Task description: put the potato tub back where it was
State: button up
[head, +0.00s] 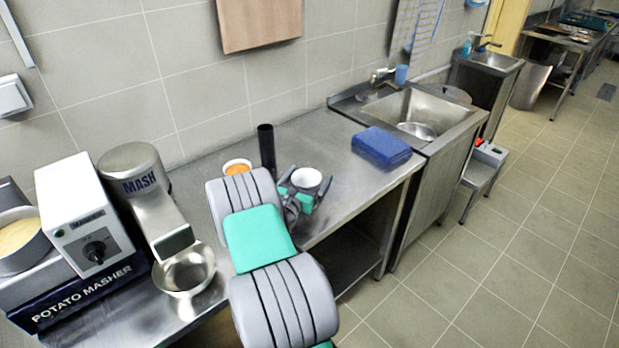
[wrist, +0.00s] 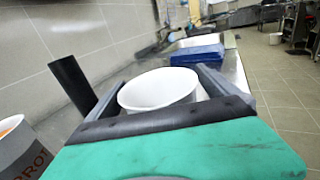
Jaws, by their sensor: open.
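A white tub (head: 306,179), with no readable label, stands upright at the counter's front part, beyond my forearm. My gripper (head: 305,193) is open around it, with one finger on each side. In the wrist view the white tub (wrist: 158,90) shows its round open rim between the two dark fingers, with a pale, plain inside. Its lower part and base are hidden by my gripper, so I cannot tell whether the fingers touch it.
A tub with orange contents (head: 237,166) and a black upright cylinder (head: 267,149) stand to the left. A blue folded cloth (head: 381,147) lies right, before the sink (head: 413,110). A potato masher machine (head: 85,215) and steel bowl (head: 184,272) are at the left. Counter between tub and cloth is clear.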

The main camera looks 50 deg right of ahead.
jog(key=shift+r, duration=0.1)
jog(key=shift+a, duration=0.2)
jog(key=b+v, duration=0.1)
jog(key=v, duration=1)
jog(key=shift+s+a+r+b, duration=0.1)
jog(key=shift+s+a+b, duration=0.05)
jog(key=shift+a+b, duration=0.15)
dwell(1.4)
